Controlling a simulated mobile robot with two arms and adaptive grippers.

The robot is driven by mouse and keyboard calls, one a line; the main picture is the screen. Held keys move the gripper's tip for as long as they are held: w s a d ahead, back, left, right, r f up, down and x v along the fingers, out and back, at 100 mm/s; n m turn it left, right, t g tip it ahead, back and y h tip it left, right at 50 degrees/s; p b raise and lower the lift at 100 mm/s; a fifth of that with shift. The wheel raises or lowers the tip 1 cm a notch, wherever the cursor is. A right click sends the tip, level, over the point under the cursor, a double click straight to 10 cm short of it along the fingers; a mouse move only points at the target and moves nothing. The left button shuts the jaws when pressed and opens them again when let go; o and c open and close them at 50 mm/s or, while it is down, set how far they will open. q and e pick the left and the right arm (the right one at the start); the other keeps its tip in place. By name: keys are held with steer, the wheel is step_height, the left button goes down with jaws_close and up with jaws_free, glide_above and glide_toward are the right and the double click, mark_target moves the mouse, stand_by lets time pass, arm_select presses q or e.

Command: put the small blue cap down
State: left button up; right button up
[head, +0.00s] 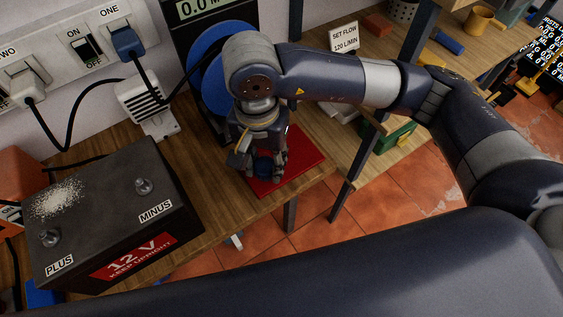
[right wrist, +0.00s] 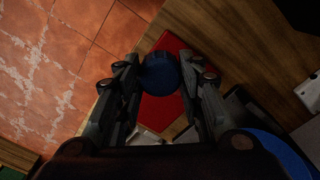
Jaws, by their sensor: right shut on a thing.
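The small blue cap (head: 264,167) is between the fingers of my right gripper (head: 265,172), low over a red mat (head: 306,152) on the wooden bench. In the right wrist view, the cap (right wrist: 160,74) sits between the two fingertips of the right gripper (right wrist: 161,76), which is shut on it. The red mat (right wrist: 163,110) shows behind the cap. Whether the cap touches the mat, I cannot tell. My left gripper is not in view.
A black 12 V battery (head: 115,215) with white powder on it stands at the left. A blue disc (head: 208,82) and a small white vented box (head: 146,105) are behind the gripper. Sockets (head: 75,50) with plugged cables line the wall. The bench edge lies just in front of the mat.

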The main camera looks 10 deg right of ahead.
steer(key=s+a+f+m, duration=0.1)
steer(key=s+a+f, duration=0.1)
steer(key=a, duration=0.1)
steer(key=p, duration=0.4)
glide_above(294, 148)
steer(key=shift+f, duration=0.95)
step_height(294, 148, down, 3)
steer(key=shift+s+r+p, duration=0.1)
steer(key=shift+p, duration=0.55)
steer(key=shift+f, duration=0.3)
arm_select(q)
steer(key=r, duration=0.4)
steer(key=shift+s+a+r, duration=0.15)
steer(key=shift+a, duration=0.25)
